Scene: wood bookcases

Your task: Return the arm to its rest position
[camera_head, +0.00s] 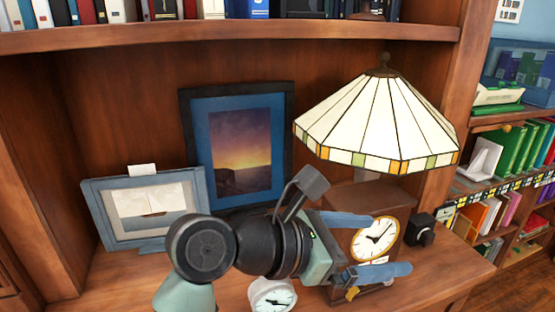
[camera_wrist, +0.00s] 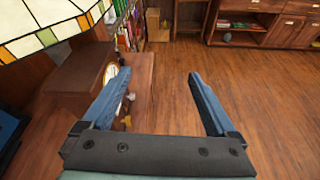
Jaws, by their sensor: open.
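My gripper (camera_head: 376,246) reaches to the right in front of the shelf in the head view, with its two blue fingers spread apart. One finger crosses in front of the wooden clock (camera_head: 378,240) near its dial. In the wrist view my gripper (camera_wrist: 160,90) is open, with nothing between its fingers. The left finger overlaps the clock's side (camera_wrist: 85,75) in that picture; I cannot tell whether they touch. The arm is bent and extended over the shelf surface.
A stained-glass lamp (camera_head: 380,115) stands behind the clock. A white round clock (camera_head: 271,296) is below my wrist, and a small black object (camera_head: 420,230) is at right. Two framed pictures (camera_head: 240,145) (camera_head: 146,205) stand behind my arm. Open wood floor (camera_wrist: 185,75) lies beyond the shelf edge.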

